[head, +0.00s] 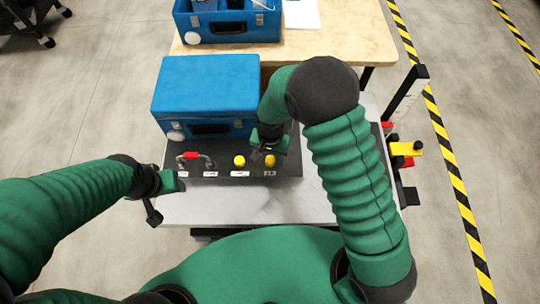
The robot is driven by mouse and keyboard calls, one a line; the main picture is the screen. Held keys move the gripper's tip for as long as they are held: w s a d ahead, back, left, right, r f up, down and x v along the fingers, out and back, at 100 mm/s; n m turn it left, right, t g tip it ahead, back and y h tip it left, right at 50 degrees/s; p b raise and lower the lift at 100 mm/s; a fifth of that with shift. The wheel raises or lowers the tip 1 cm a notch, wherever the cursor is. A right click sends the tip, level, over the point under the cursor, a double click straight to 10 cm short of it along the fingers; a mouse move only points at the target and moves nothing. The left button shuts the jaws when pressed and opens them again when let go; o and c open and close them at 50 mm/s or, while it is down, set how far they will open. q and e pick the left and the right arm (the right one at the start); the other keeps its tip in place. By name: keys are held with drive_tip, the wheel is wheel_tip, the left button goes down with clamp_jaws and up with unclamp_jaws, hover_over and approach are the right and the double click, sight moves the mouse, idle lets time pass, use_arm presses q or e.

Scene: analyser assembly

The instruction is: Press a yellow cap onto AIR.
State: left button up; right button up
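A dark panel (225,170) lies in front of the blue case on the table, with a row of small white labels along its front edge, too small to read surely. One yellow cap (239,161) stands on the panel, clear of both grippers. A second yellow cap (270,160) shows at my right gripper (268,151), above the rightmost label. The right fingers are partly hidden by the wrist, so I cannot tell whether they grip this cap. My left gripper (166,197) is open and empty off the panel's left front corner.
A red piece on a bent metal fitting (190,157) sits on the panel's left part. The blue case (207,84) stands behind. A black upright (404,95) and a yellow and red part (405,149) stand at the right. The table front (240,205) is clear.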

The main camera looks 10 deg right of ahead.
wheel_tip(320, 180, up, 17)
drive_tip(key=p, duration=0.2)
idle(0.3)
drive_tip(key=shift+f, duration=0.1)
drive_tip(key=s+d+r+n+t+p, duration=0.1)
drive_tip(key=s+d+n, duration=0.4)
drive_tip(key=s+d, duration=0.5)
drive_tip(key=shift+d+r+t+p, duration=0.15)
drive_tip(key=shift+r+t+p, duration=0.25)
drive_tip(key=shift+t, duration=0.4)
drive_tip(key=shift+s+d, duration=0.1)
drive_tip(key=shift+f, duration=0.1)
